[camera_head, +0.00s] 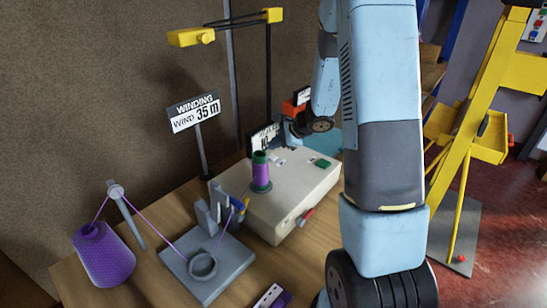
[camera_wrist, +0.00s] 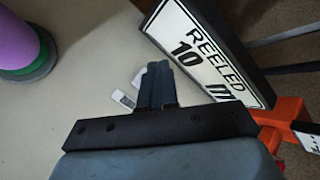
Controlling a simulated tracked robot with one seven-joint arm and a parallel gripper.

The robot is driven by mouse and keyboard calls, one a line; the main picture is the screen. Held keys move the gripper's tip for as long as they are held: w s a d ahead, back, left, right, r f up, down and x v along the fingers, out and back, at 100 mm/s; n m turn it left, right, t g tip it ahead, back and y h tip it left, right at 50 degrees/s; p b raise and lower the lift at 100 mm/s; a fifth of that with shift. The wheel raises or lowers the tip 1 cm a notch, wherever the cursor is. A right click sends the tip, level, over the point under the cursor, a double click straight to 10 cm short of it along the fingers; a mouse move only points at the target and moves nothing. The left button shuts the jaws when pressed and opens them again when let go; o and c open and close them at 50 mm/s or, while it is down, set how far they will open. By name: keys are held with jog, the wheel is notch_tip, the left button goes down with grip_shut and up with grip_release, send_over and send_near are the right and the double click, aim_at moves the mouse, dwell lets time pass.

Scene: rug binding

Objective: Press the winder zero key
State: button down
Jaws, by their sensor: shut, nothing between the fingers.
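The winder (camera_head: 290,195) is a beige box on the wooden table, with a spool of purple thread (camera_head: 260,172) on top. Small pale pieces (camera_head: 280,161) lie on its top, and a green key (camera_head: 323,163) is at the right. In the wrist view, a small white label or key (camera_wrist: 123,98) is left of my gripper (camera_wrist: 158,68), and another pale piece (camera_wrist: 138,78) is partly hidden by the fingers. I cannot read which is the zero key. My fingers are shut and empty above the winder top; contact cannot be told. The display (camera_wrist: 205,55) reads "REELED 10 m".
A sign (camera_head: 195,112) reads "WINDING, WIND 35 m". A purple cone (camera_head: 103,254) feeds thread through a grey guide (camera_head: 207,265). A red knob (camera_head: 305,217) is on the winder's front. An orange part (camera_wrist: 285,125) stands right of the display. A yellow stand (camera_head: 470,130) is at right.

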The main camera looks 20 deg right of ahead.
aim_at(275, 157)
jog(key=shift+f, duration=0.75)
jog(key=shift+f, duration=0.15)
dwell(1.5)
jog(key=shift+f, duration=0.2)
jog(key=shift+f, duration=0.4)
dwell(0.8)
dwell(0.4)
jog(key=shift+r, duration=0.85)
jog(key=shift+r, duration=0.1)
jog(key=shift+r, duration=2.35)
